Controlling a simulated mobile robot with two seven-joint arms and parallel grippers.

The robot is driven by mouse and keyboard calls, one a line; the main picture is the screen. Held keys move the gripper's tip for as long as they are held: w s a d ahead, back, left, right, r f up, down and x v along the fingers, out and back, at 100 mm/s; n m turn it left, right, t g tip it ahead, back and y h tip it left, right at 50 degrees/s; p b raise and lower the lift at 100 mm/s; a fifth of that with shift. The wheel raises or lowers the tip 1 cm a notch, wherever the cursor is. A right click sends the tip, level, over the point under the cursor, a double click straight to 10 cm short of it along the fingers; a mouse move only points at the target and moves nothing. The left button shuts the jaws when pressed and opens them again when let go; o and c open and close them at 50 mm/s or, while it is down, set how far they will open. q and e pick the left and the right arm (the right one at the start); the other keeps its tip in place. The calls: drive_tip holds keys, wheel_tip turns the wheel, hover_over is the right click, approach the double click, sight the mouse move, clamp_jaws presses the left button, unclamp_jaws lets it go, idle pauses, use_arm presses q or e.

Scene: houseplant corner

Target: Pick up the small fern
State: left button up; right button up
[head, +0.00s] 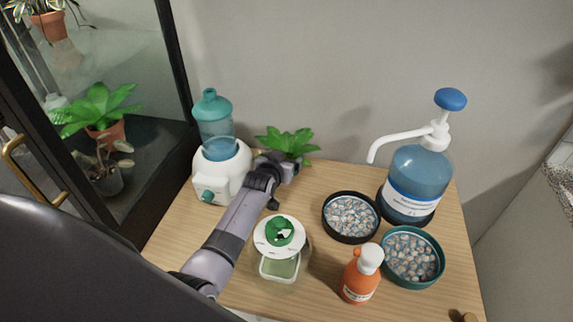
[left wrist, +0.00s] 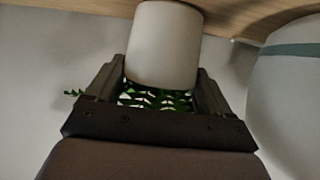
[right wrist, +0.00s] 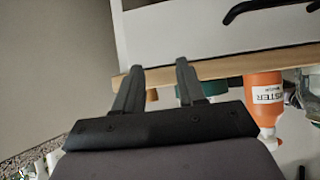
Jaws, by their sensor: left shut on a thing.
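The small fern (head: 290,141) shows its bright green leaves at the back of the wooden table, against the wall; my left gripper hides its pot in the head view. In the left wrist view its white pot (left wrist: 165,45) sits between the fingers of my left gripper (left wrist: 160,82), with leaves (left wrist: 155,99) showing below it. My left gripper (head: 283,166) is shut on the pot. I cannot tell whether the pot touches the table. My right gripper (right wrist: 158,70) is open and empty, near the table's edge in the right wrist view.
A white humidifier (head: 222,170) with a blue tank stands close left of the fern. A green-and-white container (head: 280,250), orange bottle (head: 361,275), two pebble dishes (head: 350,240) (head: 440,262) and blue pump bottle (head: 418,175) stand on the table (head: 325,178). A glass cabinet (head: 160,60) stands left.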

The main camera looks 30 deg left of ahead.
use_arm(q)
drive_tip(key=c, duration=0.4)
drive_tip(key=shift+o, duration=0.2)
drive_tip(key=shift+r, duration=0.1)
